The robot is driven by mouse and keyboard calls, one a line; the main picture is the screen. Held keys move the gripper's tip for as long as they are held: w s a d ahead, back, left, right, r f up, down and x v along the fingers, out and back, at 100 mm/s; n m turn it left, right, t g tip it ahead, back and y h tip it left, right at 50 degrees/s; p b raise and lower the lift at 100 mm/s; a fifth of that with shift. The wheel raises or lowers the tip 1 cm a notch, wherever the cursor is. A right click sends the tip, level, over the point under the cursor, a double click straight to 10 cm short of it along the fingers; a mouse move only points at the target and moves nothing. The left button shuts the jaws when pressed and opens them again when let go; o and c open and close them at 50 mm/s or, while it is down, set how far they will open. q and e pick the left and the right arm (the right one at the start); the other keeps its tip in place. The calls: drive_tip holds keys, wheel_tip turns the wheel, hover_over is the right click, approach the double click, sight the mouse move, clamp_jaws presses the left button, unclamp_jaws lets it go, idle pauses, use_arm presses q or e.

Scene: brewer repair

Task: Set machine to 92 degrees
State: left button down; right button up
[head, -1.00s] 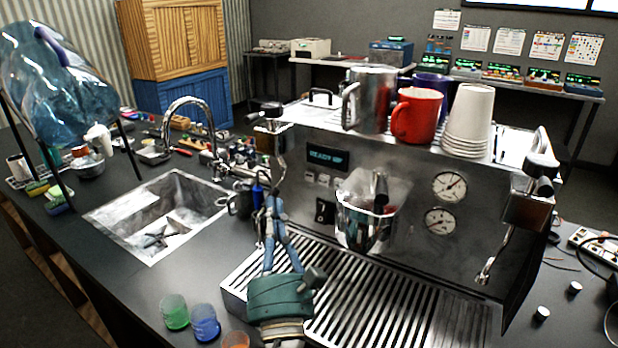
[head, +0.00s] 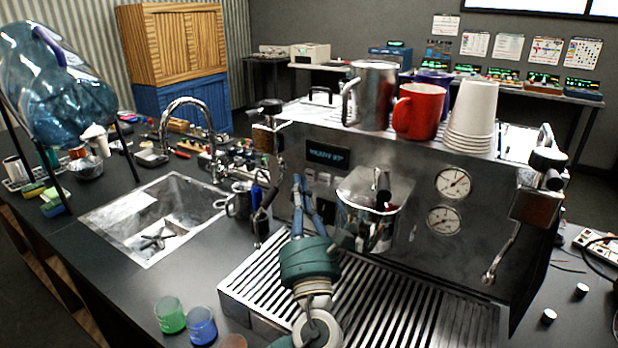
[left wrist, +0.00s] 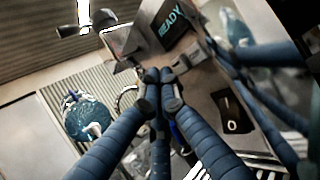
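The steel espresso machine (head: 470,265) stands on the dark counter. Its small display (head: 327,155) is lit with blue text; the number is too blurred to read. In the left wrist view the display (left wrist: 172,32) reads "READY". Small buttons (head: 324,178) sit just under it, and one button (left wrist: 188,62) shows close beyond my fingertips in the left wrist view. My left gripper (head: 303,182) is in front of the panel below the display, its blue fingers drawn together and empty. I cannot tell whether it touches a button. My right gripper is out of view.
A black rocker switch (left wrist: 232,112) is below the buttons. The slatted drip tray (head: 400,312) lies under my arm. Green and blue cups (head: 201,326) stand at the front, and a sink (head: 120,215) is left.

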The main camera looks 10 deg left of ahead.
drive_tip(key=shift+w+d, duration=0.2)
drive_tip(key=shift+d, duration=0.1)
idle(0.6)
use_arm(q)
drive_tip(key=shift+w, duration=0.15)
idle(0.4)
drive_tip(key=shift+r, duration=0.25)
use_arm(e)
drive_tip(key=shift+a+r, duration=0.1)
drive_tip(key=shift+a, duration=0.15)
use_arm(q)
drive_tip(key=shift+w+r, duration=0.15)
drive_tip(key=shift+r, duration=0.25)
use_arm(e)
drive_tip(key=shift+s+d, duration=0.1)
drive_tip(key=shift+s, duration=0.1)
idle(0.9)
use_arm(q)
drive_tip(key=shift+f, duration=0.2)
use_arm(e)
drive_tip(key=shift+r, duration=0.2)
